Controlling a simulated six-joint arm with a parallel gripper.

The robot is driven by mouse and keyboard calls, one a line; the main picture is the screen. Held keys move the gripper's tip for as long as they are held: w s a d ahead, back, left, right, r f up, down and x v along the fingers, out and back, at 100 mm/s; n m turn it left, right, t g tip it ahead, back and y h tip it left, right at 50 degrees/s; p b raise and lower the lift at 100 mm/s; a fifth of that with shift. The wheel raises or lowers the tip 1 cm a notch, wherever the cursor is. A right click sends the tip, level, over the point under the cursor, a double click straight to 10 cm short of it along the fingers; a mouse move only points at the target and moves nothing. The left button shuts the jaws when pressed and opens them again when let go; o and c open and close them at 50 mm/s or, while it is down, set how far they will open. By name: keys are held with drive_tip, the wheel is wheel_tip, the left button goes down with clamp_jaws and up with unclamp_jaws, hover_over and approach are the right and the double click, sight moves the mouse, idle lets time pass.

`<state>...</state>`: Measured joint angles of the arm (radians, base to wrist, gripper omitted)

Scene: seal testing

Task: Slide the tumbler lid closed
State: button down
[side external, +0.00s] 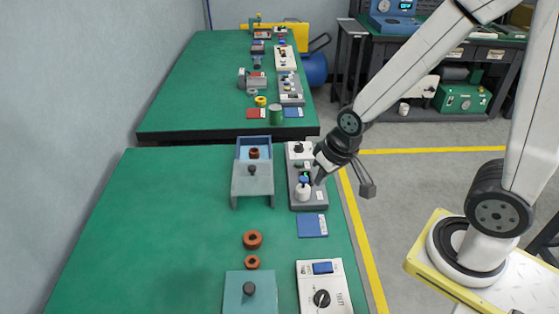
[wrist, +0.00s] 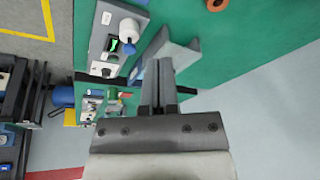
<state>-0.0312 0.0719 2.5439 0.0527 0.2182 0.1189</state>
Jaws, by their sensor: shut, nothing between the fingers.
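In the side external view, a blue-lined box (side external: 242,153) stands at the middle of the green table's far end. Its grey sliding lid (side external: 252,186), with a dark knob (side external: 252,170), covers the near part. The far part is open and shows a brown ring (side external: 254,153) inside. My gripper (side external: 318,180) is right of the box, above the grey control panel, and does not touch the lid. In the wrist view my gripper (wrist: 158,70) is shut and empty. A grey part of the box (wrist: 178,50) shows past the fingers, which hide some of it.
The control panel (side external: 307,198) with a white cylinder (side external: 303,191) stands right of the box. A blue card (side external: 312,225), two brown rings (side external: 252,239), a teal block (side external: 238,300) and a white meter (side external: 335,290) lie nearer. The table's left side is clear.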

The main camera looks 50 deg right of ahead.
sight(254, 170)
drive_tip(key=w+a+f+m+t+h, duration=0.2)
drive_tip(key=f+m+t, duration=0.3)
drive_tip(key=m, duration=0.5)
drive_tip(key=w+a+f+m+t+h, duration=0.2)
drive_tip(key=w+f+m+t, duration=0.3)
drive_tip(key=m, duration=0.5)
drive_tip(key=shift+w+t+h, duration=0.3)
drive_tip(key=shift+t+h, duration=0.3)
drive_tip(key=shift+t, duration=0.2)
drive_tip(key=shift+x, duration=7)
